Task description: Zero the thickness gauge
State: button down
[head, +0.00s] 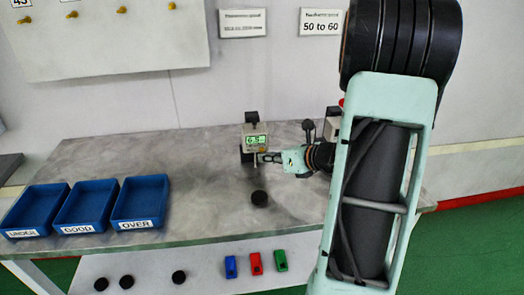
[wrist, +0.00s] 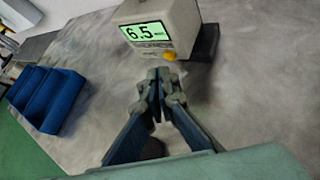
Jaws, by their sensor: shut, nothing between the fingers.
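The thickness gauge (head: 256,131) is a light box with a green lit display, standing on the grey table. In the wrist view the gauge (wrist: 180,22) shows 6.5 with smaller marks after it, and a yellow button (wrist: 169,54) sits at its lower front edge. My gripper (head: 266,158) comes in from the right, just in front of the gauge's lower part. In the wrist view my gripper (wrist: 158,82) is shut and empty, its tips pointing toward the yellow button. I cannot tell whether the tips touch it.
A black disc (head: 259,198) lies on the table (head: 200,195) in front of the gauge. Blue bins marked UNDER (head: 15,233), GOOD (head: 66,228) and OVER (head: 123,224) stand at the left. Blue, red and green pieces and several black discs lie below the table's front edge.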

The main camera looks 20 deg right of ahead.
jog(key=shift+w+d, duration=0.1)
jog(key=shift+w, duration=0.3)
jog(key=shift+w+d, duration=0.1)
jog(key=shift+w, duration=0.25)
dwell(0.6)
jog(key=shift+s, duration=0.1)
jog(key=shift+s+a, duration=0.2)
jog(key=shift+s, duration=0.5)
jog(key=shift+s+a+b, duration=0.15)
jog(key=shift+s+a, duration=0.1)
jog(key=shift+s, duration=0.55)
jog(key=shift+s+a+b, duration=0.15)
jog(key=shift+s+a, duration=0.05)
jog(key=shift+s, duration=0.6)
jog(key=shift+s+a+b, duration=0.15)
jog(key=shift+s+a, duration=0.1)
jog(key=shift+s, duration=0.55)
